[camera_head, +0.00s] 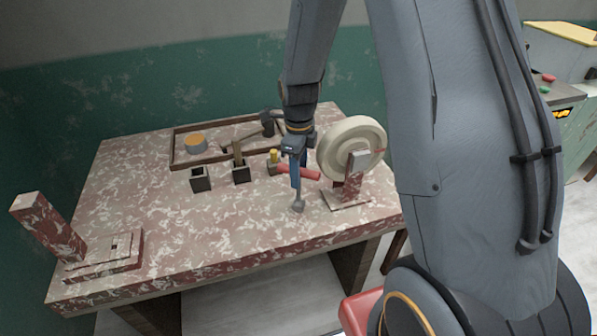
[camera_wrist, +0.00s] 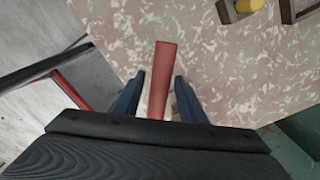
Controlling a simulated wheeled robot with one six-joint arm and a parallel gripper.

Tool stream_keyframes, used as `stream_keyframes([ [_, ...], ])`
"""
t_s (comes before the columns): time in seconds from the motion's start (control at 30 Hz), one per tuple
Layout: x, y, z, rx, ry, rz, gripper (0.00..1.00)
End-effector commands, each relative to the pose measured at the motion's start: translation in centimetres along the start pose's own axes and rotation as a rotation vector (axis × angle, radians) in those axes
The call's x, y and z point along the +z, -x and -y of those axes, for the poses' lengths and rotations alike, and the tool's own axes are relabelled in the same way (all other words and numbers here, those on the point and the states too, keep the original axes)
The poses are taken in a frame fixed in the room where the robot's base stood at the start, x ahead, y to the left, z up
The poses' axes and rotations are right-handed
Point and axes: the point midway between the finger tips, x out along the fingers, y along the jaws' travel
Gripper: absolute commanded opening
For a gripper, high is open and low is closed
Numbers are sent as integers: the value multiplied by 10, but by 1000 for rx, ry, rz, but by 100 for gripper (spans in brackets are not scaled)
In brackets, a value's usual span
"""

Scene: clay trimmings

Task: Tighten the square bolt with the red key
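The red key lies between the two blue fingers of my gripper (camera_head: 295,178), above the table's right half. Its red handle (camera_head: 305,173) points sideways in the head view. A grey shaft with a blocky end (camera_head: 298,205) hangs below the fingers, near the table top; I cannot tell whether it touches. I cannot clearly make out the square bolt; a low stepped block (camera_head: 110,258) with a plate stands at the table's front left.
A pale wheel (camera_head: 338,150) on a stand is close right of my gripper. Several dark holders (camera_head: 200,180) stand behind to the left, one with a yellow-handled tool (camera_head: 273,156). A shallow tray (camera_head: 180,160) lies at the back. The table's front middle (camera_head: 195,225) is clear.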

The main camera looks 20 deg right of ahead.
Motion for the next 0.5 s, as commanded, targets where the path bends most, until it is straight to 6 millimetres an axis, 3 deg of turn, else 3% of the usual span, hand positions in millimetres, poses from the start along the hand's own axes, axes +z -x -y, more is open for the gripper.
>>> stream_keyframes([
  [0.03, 0, 0, 0, 0, 0, 0, 28],
  [0.2, 0, 0, 0, 0, 0, 0, 4],
  [0.37, 0, 1, 0, 0, -46, 0, 4],
  [0.5, 0, 2, 0, 0, -194, 0, 4],
])
